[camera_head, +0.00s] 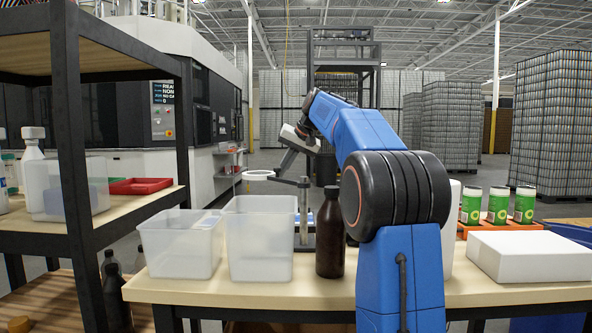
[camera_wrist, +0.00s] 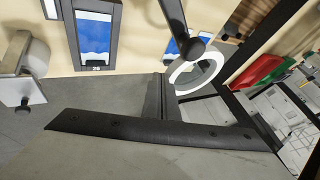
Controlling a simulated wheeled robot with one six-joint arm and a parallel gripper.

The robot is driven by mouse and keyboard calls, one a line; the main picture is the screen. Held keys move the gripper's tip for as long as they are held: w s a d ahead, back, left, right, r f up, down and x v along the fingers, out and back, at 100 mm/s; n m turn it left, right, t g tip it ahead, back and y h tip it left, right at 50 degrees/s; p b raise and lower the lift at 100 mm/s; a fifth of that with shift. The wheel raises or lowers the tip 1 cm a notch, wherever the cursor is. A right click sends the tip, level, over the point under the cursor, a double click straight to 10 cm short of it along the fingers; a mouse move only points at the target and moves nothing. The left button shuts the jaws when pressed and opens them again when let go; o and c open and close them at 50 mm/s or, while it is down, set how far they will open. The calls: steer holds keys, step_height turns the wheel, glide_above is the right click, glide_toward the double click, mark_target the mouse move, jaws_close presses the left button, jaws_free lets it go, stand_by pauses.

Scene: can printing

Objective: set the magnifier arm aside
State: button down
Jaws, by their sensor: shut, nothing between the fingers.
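The magnifier has a white ring lens (camera_head: 258,175) on a dark arm (camera_head: 290,181), joined to an upright post (camera_head: 303,212) behind the clear bins. In the wrist view the ring (camera_wrist: 197,70) is right of centre, and a dark rod with a rounded end (camera_wrist: 178,18) comes down beside it. My gripper (camera_head: 277,171) reaches down from the upper right, close to the ring and the arm. In the wrist view my gripper (camera_wrist: 164,80) is shut and empty, with its fingertips just left of the ring. I cannot tell whether they touch it.
Two clear bins (camera_head: 180,250) (camera_head: 260,245) and a brown bottle (camera_head: 330,235) stand close in front on the table. A white box (camera_head: 528,257) and green cans (camera_head: 497,205) are at right. A shelf (camera_head: 72,160) stands at left. A blue-faced framed panel (camera_wrist: 93,35) lies near the magnifier.

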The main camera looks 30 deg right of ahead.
mark_target(261, 175)
steer(key=a+n+y, duration=0.1)
steer(key=a+n, duration=0.1)
steer(key=a, duration=0.1)
steer(key=a+n+g+y, duration=0.1)
steer(key=a+n, duration=0.1)
steer(key=a, duration=0.2)
steer(key=shift+s+n+y, duration=0.15)
steer(key=shift+n+y, duration=0.15)
steer(key=s+a+n+g, duration=0.1)
steer(key=s+a, duration=0.2)
steer(key=a, duration=0.3)
steer(key=shift+n+y, duration=0.3)
steer(key=shift+y, duration=0.1)
steer(key=shift+s, duration=0.1)
